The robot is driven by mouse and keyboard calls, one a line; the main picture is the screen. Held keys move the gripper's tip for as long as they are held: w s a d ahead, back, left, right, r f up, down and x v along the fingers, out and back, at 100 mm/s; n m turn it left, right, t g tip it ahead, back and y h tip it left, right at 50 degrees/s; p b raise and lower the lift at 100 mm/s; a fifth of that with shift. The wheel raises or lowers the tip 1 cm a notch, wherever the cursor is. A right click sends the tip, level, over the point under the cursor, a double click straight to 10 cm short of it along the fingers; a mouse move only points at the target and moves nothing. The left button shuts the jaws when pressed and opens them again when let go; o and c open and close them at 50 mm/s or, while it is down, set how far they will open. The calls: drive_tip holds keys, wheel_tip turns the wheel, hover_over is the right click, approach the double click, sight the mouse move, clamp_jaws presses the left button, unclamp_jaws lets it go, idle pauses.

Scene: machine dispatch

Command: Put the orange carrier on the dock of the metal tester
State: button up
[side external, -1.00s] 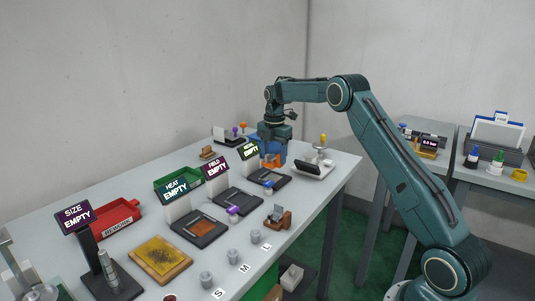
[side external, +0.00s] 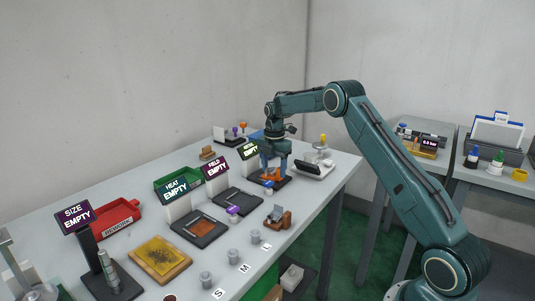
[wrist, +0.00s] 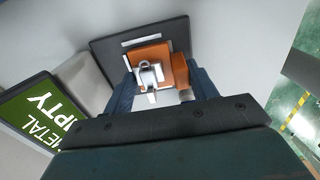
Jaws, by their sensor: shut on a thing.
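My gripper (side external: 274,170) is shut on the orange carrier (side external: 270,175) at the metal tester. In the wrist view the orange carrier (wrist: 151,55) sits between my two fingers (wrist: 166,88), over the dark dock plate (wrist: 102,46). A small metal piece shows on the carrier. The tester's dark dock (side external: 284,182) is right below the carrier; I cannot tell whether they touch. The tester's sign (side external: 250,151) reads EMPTY, and in the wrist view the green sign (wrist: 42,125) shows METAL and part of EMPTY. My fingers hide part of the carrier.
The field tester's dock (side external: 238,201) and the heat tester's dock (side external: 199,228) lie to the left. A white device (side external: 314,168) stands close on the right. Red (side external: 118,218) and green (side external: 176,177) bins stand behind. The table's front edge is near.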

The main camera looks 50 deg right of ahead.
sight(274, 172)
drive_tip(key=shift+f, duration=0.1)
drive_tip(key=o, duration=1.1)
wheel_tip(274, 172, up, 12)
drive_tip(key=shift+r, duration=0.15)
idle(0.5)
